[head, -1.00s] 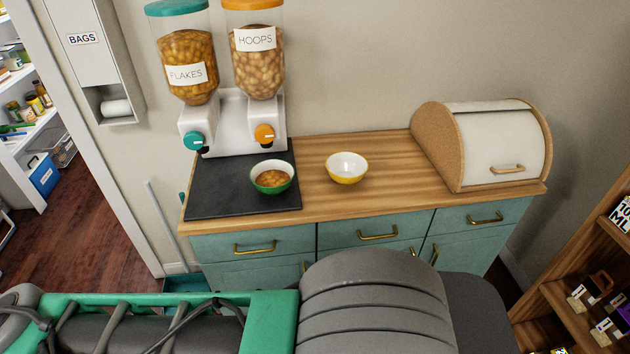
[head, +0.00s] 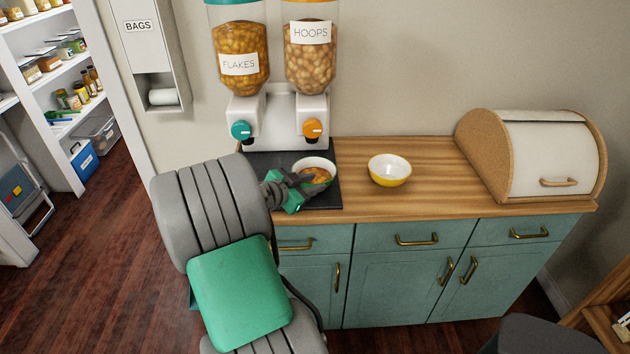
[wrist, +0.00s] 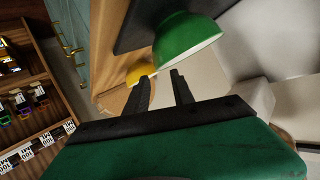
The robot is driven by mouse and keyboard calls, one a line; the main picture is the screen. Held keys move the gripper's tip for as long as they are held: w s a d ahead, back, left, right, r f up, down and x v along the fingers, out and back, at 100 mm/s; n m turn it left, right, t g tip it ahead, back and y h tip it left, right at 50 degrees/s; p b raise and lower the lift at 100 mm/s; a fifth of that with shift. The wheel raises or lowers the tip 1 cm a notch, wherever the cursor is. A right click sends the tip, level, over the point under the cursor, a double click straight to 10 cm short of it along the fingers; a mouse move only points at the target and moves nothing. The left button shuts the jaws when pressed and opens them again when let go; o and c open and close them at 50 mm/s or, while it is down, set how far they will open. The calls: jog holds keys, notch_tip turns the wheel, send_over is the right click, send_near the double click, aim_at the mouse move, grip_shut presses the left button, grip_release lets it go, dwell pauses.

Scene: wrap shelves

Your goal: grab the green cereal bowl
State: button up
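The green cereal bowl (head: 317,161), white inside and holding flakes, sits on the dark mat (head: 322,201) below the dispensers. My gripper (head: 303,179) is at the bowl's left front side and hides part of it in the head view. In the wrist view the green outside of the bowl (wrist: 186,42) shows just past the fingers, above and to the right. My gripper's two fingers (wrist: 160,76) are apart with nothing between them. I cannot tell whether a finger touches the bowl.
A yellow bowl (head: 389,172) stands on the wooden counter (head: 430,197) to the right. The dispenser base (head: 281,118) stands right behind the green bowl. A bread box (head: 555,160) fills the counter's right end. Counter between yellow bowl and bread box is clear.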

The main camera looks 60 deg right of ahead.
aim_at(327, 181)
jog(key=p+x, duration=0.1)
jog(key=x, duration=0.5)
jog(key=shift+s+d+f+p, duration=0.2)
jog(key=shift+s+d+p, duration=0.05)
jog(key=shift+d+p, duration=0.05)
jog(key=shift+a, duration=0.1)
grip_shut()
dwell(0.8)
